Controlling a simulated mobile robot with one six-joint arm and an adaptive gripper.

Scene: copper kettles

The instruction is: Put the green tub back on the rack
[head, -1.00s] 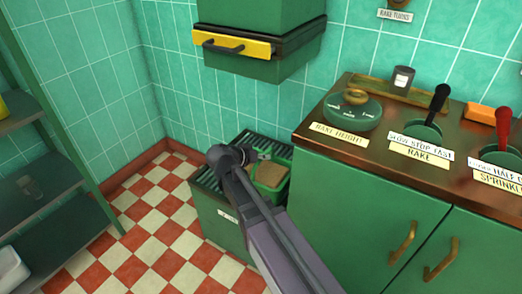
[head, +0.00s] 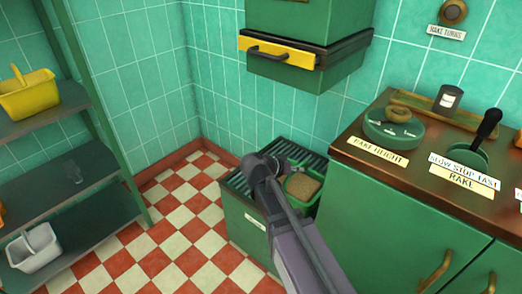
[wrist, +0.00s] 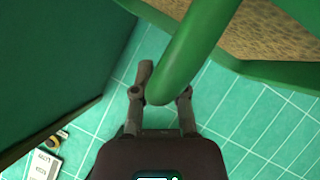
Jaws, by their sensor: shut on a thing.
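The green tub (head: 302,188) holds brown grainy stuff and shows at the slatted top of a green bin in the head view. In the wrist view, part of the tub (wrist: 265,70) fills the upper right. My gripper (head: 282,167) is at the tub's left side. In the wrist view, my gripper (wrist: 162,94) is shut on the tub's curved green handle (wrist: 190,50). My arm hides part of the bin and the tub's near side. I cannot tell whether the tub touches the slats. The rack (head: 85,185) with dark shelves stands at the left.
A yellow tub (head: 28,97) is on the rack's upper shelf, a white tub (head: 34,250) lower down. The green bin (head: 245,218) stands beside the control cabinet (head: 390,215). A green wall box (head: 300,65) hangs above. Checkered floor (head: 190,225) lies clear between rack and bin.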

